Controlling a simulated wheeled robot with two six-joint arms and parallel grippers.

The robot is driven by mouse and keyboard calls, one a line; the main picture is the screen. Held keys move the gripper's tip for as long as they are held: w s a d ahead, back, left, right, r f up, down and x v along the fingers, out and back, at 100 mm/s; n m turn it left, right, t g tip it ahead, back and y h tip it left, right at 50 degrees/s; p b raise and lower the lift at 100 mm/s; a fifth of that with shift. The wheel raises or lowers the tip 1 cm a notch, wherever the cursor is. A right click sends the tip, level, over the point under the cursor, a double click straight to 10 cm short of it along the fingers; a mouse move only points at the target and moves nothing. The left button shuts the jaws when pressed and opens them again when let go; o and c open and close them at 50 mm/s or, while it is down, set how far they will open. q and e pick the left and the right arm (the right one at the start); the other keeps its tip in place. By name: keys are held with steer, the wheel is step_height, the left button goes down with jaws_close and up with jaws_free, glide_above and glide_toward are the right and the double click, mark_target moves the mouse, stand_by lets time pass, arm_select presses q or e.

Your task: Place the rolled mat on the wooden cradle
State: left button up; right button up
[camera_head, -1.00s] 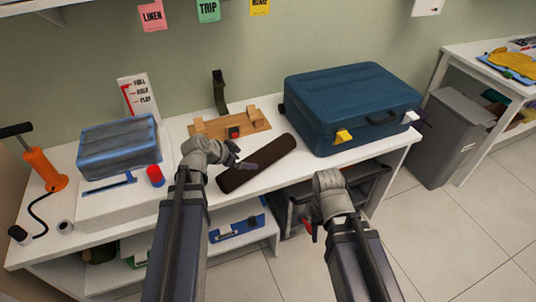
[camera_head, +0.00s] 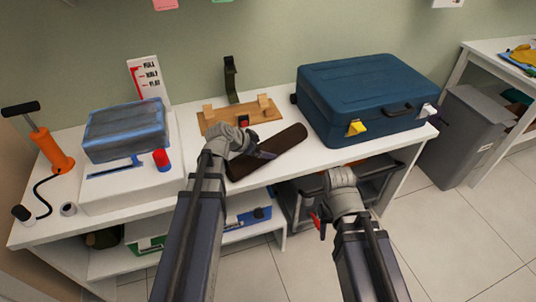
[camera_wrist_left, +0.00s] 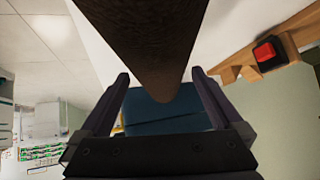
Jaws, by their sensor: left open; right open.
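The rolled mat (camera_head: 284,145) is a dark brown cylinder lying aslant on the white table, in front of the wooden cradle (camera_head: 270,113). The cradle has a light wooden base with upright blocks and a small red-topped block. My left gripper (camera_head: 264,153) is open at the mat, its wrist hiding the mat's left part. In the left wrist view the mat (camera_wrist_left: 145,40) runs from the top to between the open fingers (camera_wrist_left: 163,85); I cannot tell whether they touch it. The cradle (camera_wrist_left: 232,65) shows at right there. My right gripper (camera_head: 318,222) is open and empty before the table's front edge.
A blue suitcase (camera_head: 365,95) stands right of the mat. A grey-blue bundle (camera_head: 125,130) on a white box (camera_head: 125,185) with a red knob, and an orange pump (camera_head: 52,152), stand at left. A dark strap stand (camera_head: 231,80) rises behind the cradle. Shelves lie below.

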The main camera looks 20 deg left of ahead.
mark_target(265, 144)
arm_select(q)
steer(key=b+x, duration=0.1)
steer(key=x, duration=0.1)
steer(key=shift+w+f, duration=0.15)
steer(key=shift+f, duration=0.15)
steer(key=shift+r, duration=0.1)
arm_select(e)
steer(key=shift+f, duration=0.85)
arm_select(q)
steer(key=shift+c, duration=0.2)
steer(key=c, duration=1.5)
steer(key=shift+o, duration=0.2)
step_height(265, 144, up, 10)
steer(key=p, duration=1)
steer(key=shift+r, duration=0.15)
arm_select(e)
step_height(265, 144, up, 10)
